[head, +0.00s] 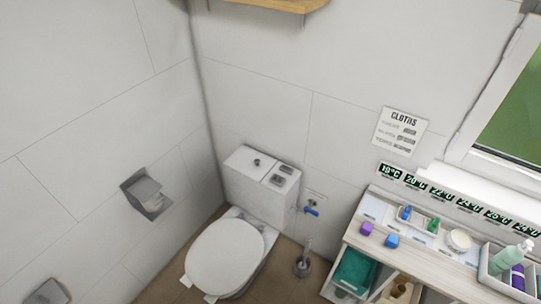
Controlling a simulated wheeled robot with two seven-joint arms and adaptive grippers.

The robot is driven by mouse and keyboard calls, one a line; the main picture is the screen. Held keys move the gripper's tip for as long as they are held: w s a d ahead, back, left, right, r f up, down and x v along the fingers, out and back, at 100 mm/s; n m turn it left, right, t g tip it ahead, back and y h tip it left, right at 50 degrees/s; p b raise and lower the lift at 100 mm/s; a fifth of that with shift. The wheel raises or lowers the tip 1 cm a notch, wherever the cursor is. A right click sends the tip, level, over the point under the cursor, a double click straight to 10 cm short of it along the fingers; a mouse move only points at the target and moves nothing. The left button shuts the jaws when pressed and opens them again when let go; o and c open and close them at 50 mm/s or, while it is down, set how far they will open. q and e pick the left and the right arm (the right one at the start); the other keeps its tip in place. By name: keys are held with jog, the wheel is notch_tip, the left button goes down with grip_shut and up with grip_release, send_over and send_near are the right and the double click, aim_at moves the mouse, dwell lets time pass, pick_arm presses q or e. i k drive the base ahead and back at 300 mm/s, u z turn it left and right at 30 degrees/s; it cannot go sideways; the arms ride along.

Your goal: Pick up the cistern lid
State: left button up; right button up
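The white cistern lid (250,163) lies on top of the toilet cistern (248,197) in the corner of the room. A small dark round button sits near its middle, and two small grey items (281,174) rest towards its right end. A line crosses the top between the button and these items. Neither of my grippers is in the head view.
The toilet seat cover (225,257) is down in front of the cistern. A blue-handled valve (311,211) and a toilet brush (304,262) are to the right. A counter (412,258) with bottles and trays stands further right. A paper holder (146,195) is on the left wall.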

aim_at(255, 165)
jog(key=u, duration=0.1)
jog(key=i, duration=0.65)
jog(key=u, duration=0.85)
jog(key=i, duration=0.45)
jog(key=u, duration=0.45)
